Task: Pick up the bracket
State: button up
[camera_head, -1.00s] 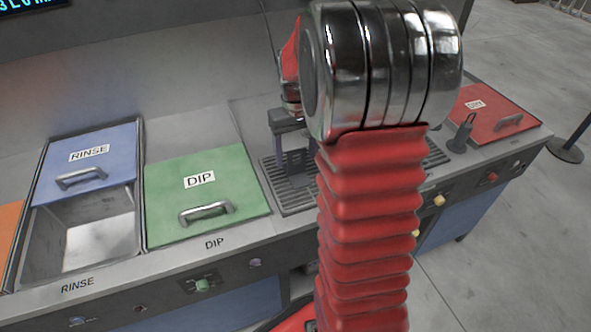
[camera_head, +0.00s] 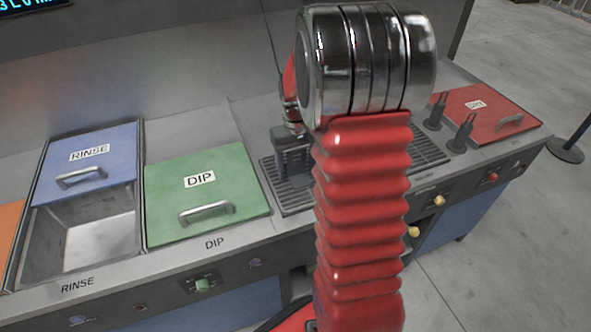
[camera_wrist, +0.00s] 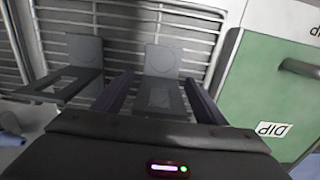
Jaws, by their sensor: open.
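In the wrist view, a grey bracket (camera_wrist: 161,62) with a round mark on its upright plate and a flat foot with a rectangular opening stands between my fingers. A second bracket of the same form (camera_wrist: 84,50) is to the left, outside the fingers. Both are at the slotted grate. My gripper (camera_wrist: 158,88) is open, with one finger on each side of the middle bracket; I cannot tell whether they touch it. In the head view, my gripper (camera_head: 294,155) is low over the grate, and my arm hides part of that area.
The grate (camera_head: 430,150) lies right of the green DIP lid (camera_head: 205,185). The blue RINSE lid (camera_head: 110,160) is slid back over an open basin (camera_head: 95,240). Two dark upright handles (camera_head: 462,132) stand near the red lid (camera_head: 480,110) on the right.

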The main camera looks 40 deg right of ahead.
jog(key=shift+c, duration=0.2)
dwell(0.3)
jog(key=c, duration=1.4)
